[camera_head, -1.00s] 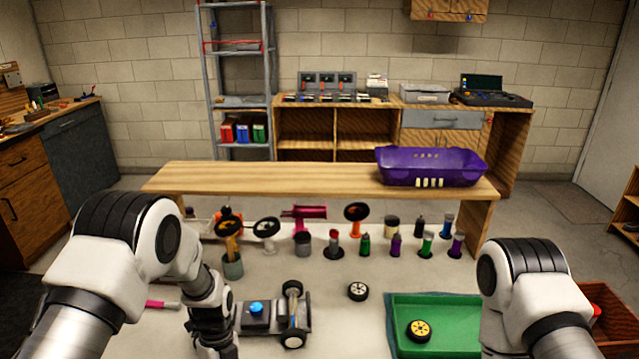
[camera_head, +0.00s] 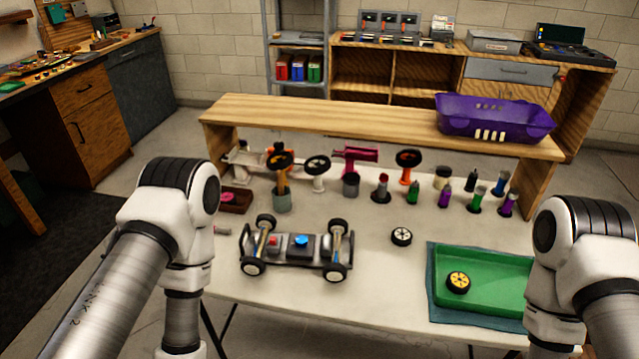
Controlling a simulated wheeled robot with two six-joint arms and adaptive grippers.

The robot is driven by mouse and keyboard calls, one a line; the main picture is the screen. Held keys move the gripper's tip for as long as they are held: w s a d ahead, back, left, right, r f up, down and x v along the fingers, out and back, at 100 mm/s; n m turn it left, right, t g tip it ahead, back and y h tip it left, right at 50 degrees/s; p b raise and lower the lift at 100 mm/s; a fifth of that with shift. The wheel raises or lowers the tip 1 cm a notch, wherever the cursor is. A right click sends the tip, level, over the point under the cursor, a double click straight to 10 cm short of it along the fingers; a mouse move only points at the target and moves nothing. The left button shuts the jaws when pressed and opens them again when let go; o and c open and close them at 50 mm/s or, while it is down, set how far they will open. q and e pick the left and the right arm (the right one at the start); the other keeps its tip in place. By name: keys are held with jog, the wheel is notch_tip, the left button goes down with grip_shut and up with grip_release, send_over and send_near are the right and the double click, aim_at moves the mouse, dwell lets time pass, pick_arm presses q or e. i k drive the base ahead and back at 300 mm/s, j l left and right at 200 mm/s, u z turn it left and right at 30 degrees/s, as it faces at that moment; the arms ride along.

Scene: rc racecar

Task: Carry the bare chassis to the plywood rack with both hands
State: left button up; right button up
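The chassis (camera_head: 293,249) sits on the pale table (camera_head: 375,291) left of centre. It is a dark, flat frame with a red part, a blue knob and wheels at its corners. It stands on its wheels and looks free of both hands. A long light-wood rack (camera_head: 340,118) spans the table's far side. I cannot tell whether it is the plywood rack. My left arm comes down left of the chassis, and my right arm comes down at the right by the green tray. Both grippers are out of the picture.
A purple car body shell (camera_head: 492,119) rests on the wooden rack's right end. Tools and bottles (camera_head: 412,192) stand in a row before it. A loose wheel (camera_head: 401,236) lies right of the chassis. A green tray (camera_head: 500,314) holds a yellow-hubbed wheel (camera_head: 458,282).

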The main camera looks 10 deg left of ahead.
aim_at(281, 110)
jog(key=i+j, duration=0.75)
jog(key=j, duration=0.2)
